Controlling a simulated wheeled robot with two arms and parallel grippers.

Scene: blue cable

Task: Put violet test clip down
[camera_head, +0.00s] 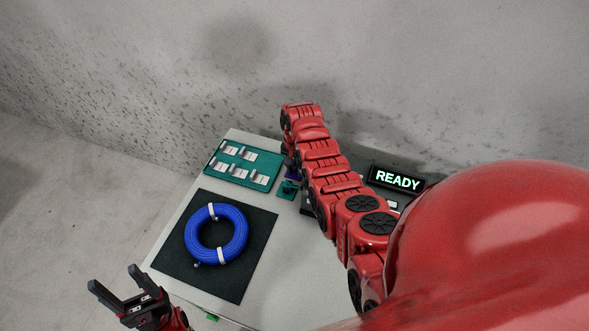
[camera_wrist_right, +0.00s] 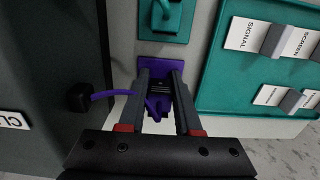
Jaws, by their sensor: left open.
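The violet test clip (camera_wrist_right: 154,106) shows in the right wrist view, between the fingers of my right gripper (camera_wrist_right: 160,80). The fingers appear closed on it and partly hide it. Its violet lead (camera_wrist_right: 112,93) runs left to a black socket (camera_wrist_right: 78,97). A violet pad (camera_wrist_right: 153,64) lies just past the fingertips; I cannot tell whether the clip touches it. In the head view my right arm reaches to the back of the table and mostly hides this gripper and the clip. My left gripper (camera_head: 127,292) is open and empty at the table's front left.
A blue cable coil (camera_head: 216,235) lies on a dark mat (camera_head: 180,262). A teal pad with a teal clip (camera_wrist_right: 166,18) is close to the violet pad. A READY display (camera_head: 397,180) is right of my right arm.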

